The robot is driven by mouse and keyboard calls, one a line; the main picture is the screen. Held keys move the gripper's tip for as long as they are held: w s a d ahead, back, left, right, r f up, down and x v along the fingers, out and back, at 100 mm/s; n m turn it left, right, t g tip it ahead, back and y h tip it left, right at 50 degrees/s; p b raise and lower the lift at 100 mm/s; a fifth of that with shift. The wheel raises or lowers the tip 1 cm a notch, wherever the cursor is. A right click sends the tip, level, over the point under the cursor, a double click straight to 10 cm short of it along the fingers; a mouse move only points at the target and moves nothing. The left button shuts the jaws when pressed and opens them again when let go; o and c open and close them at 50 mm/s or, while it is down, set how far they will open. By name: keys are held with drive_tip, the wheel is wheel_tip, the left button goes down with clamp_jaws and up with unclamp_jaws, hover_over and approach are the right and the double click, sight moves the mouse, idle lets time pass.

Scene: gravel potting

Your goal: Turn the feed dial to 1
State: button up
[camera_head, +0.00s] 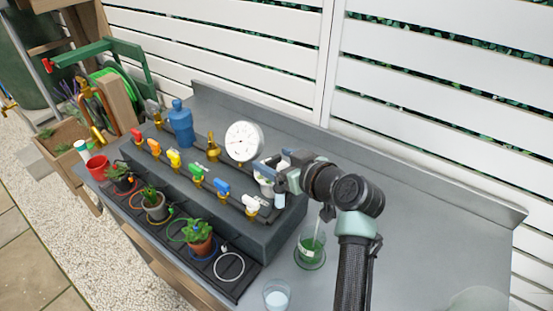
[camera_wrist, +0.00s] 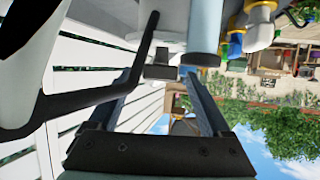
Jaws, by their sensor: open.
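My gripper (camera_head: 268,169) is open at the right end of the raised grey valve block. Its fingers overlap a white fitting (camera_head: 264,186), which they partly hide. Whether the fingers touch either cannot be told. I cannot make out the feed dial's numbers or pointer in either view. A round white gauge (camera_head: 243,141) stands on the block, left of my gripper.
Several coloured-handled taps (camera_head: 197,172) line the block's front. Potted plants (camera_head: 199,236) stand on a black tray (camera_head: 240,287) before it. A green-bottomed glass (camera_head: 311,247) and a clear cup (camera_head: 276,294) stand near my arm. The bench (camera_head: 430,235) is clear at right.

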drive_tip(key=shift+s, duration=0.1)
drive_tip(key=b+v, duration=0.1)
drive_tip(key=v, duration=1.1)
drive_tip(key=shift+s+d, duration=0.3)
drive_tip(key=shift+r, duration=0.15)
drive_tip(key=w+a+r+m+t+h+p, duration=0.15)
drive_tip(key=r+t, duration=0.25)
drive_tip(key=r, duration=0.7)
drive_tip(key=w+a+r+m+t+h+p, duration=0.1)
drive_tip(key=a+r+t+h+p, duration=0.15)
drive_tip(key=r, duration=0.85)
drive_tip(key=s+a+r+m+t+h+p, duration=0.1)
drive_tip(key=s+r+t, duration=0.4)
drive_tip(key=r, duration=0.6)
drive_tip(key=s+a+r+m+t+h+p, duration=0.1)
drive_tip(key=s+a+r+m+t+h, duration=0.1)
drive_tip(key=s+r, duration=0.8)
wheel_tip(320, 180, up, 3)
drive_tip(key=m+t, duration=0.1)
drive_tip(key=t, duration=0.1)
drive_tip(key=shift+s+a+f+t, duration=0.2)
drive_tip(key=shift+s+a+t, duration=0.1)
drive_tip(key=shift+a+t, duration=0.1)
